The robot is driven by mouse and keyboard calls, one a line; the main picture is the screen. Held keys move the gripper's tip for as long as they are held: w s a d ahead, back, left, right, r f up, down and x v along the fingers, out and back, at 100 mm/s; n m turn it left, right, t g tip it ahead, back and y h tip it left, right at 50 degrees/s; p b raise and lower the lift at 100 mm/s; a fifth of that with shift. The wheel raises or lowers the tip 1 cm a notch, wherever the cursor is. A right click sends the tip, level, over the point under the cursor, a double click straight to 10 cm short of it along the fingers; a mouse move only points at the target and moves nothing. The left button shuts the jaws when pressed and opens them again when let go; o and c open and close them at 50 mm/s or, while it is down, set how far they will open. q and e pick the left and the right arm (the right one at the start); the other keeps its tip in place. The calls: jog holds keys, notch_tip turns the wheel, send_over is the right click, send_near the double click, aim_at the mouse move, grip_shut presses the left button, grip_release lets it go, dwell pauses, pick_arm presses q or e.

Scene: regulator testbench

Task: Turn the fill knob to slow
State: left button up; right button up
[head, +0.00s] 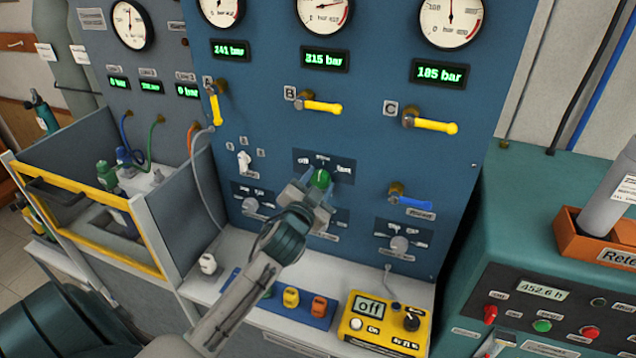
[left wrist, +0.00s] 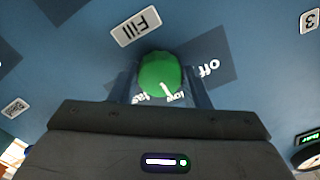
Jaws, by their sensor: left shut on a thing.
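The green fill knob (head: 320,178) is on the blue panel, under the words off, slow and fast. In the left wrist view the knob (left wrist: 160,72) sits between my fingers, below the Fill label (left wrist: 136,27) in the picture. Its white mark points down and slightly right, toward the partly hidden slow word (left wrist: 177,98). The off word (left wrist: 208,68) is to the right and the fast word is partly covered at lower left. My left gripper (head: 312,190) is shut on the knob. My right gripper is not in view.
Yellow lever valves A (head: 215,105), B (head: 320,105) and C (head: 432,124) are above the knob, with a blue lever (head: 415,203) to its right. A white switch (head: 244,160) is to the left. A yellow meter (head: 385,325) stands on the ledge below.

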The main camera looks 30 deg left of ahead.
pick_arm(q)
jog(key=o, duration=1)
jog(key=shift+s, duration=0.1)
jog(key=shift+s+d+f, duration=0.1)
jog(key=shift+s, duration=0.2)
jog(key=b+v, duration=0.3)
jog(key=v, duration=0.7)
jog(key=shift+b, duration=0.35)
